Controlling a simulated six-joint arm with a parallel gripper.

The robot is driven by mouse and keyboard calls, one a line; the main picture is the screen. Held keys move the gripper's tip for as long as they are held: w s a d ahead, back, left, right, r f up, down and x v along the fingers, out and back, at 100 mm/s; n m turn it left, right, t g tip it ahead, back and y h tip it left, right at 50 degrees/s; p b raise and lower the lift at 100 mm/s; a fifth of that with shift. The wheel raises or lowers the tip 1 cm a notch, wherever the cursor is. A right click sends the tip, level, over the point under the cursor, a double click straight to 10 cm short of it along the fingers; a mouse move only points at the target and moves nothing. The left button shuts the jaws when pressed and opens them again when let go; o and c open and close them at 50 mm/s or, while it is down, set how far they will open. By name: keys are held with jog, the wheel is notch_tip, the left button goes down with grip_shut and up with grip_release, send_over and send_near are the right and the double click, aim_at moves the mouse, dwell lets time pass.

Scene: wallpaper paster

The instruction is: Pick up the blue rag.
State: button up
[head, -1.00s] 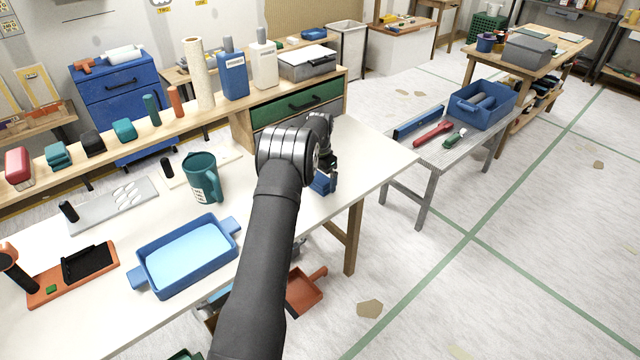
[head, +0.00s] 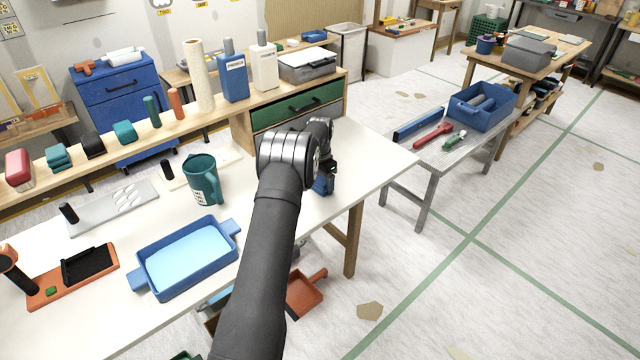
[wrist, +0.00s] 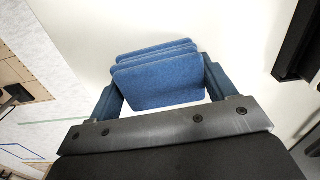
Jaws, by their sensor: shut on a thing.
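The blue rag (wrist: 160,80) is a folded, layered cloth between the two fingers of my gripper (wrist: 162,92) in the wrist view. My gripper is shut on it, with a finger against each side. In the head view a small part of the blue rag (head: 322,185) shows under my wrist near the right end of the white table (head: 375,160). My arm hides most of it there. I cannot tell clearly whether the rag still touches the table top.
A blue tray (head: 150,258) of pale blue liquid and a teal mug (head: 205,180) stand left of my arm. A drawer unit with a green front (head: 297,103) stands behind my wrist. The table's right corner is clear. A grey bench (head: 440,152) stands beyond.

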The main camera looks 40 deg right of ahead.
aim_at(322, 179)
jog(key=r, duration=0.4)
jog(key=shift+s+d, duration=0.1)
jog(key=shift+s, duration=0.2)
jog(key=s+d+r, duration=0.2)
jog(key=s+r, duration=0.4)
jog(key=s, duration=0.4)
jog(key=shift+s+r, duration=0.15)
jog(key=shift+s, duration=0.25)
jog(key=o, duration=0.4)
jog(key=c, duration=0.4)
jog(key=w+a, duration=0.9)
jog(key=a, duration=0.4)
jog(key=w+a+r+g+y, duration=0.1)
jog(key=w+a+g, duration=0.1)
jog(key=a, duration=1.6)
jog(key=w+a+r+g+y, duration=0.1)
jog(key=w+a, duration=0.1)
jog(key=a, duration=1.6)
jog(key=shift+w+a+f, duration=0.1)
jog(key=shift+f, duration=2.1)
jog(key=shift+w+a+f, duration=0.1)
jog(key=shift+f, duration=2.1)
